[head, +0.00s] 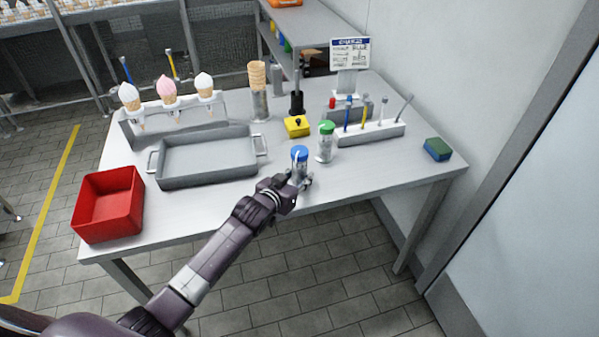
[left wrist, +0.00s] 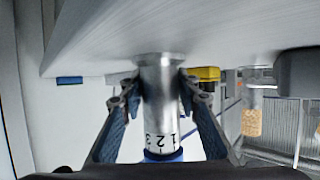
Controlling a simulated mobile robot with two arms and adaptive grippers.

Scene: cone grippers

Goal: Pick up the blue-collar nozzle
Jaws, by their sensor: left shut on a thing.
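The blue-collar nozzle (head: 300,154) stands upright near the table's front edge, its blue top showing above my left gripper (head: 291,184). In the left wrist view, which appears upside down, its silver body (left wrist: 160,95) with printed numbers lies between the two fingers of my left gripper (left wrist: 158,88). The fingers are shut on it from both sides. Its blue collar (left wrist: 162,156) is low in that picture. Its base is at or very near the tabletop; I cannot tell if they touch. My right gripper is not in view.
A green-topped nozzle (head: 326,142) stands just behind to the right. A yellow block (head: 297,126), a rack of tools (head: 370,133), and a grey tray (head: 205,181) are nearby. A red bin (head: 107,204) is at left. A sponge (head: 438,149) lies at right, with clear tabletop before it.

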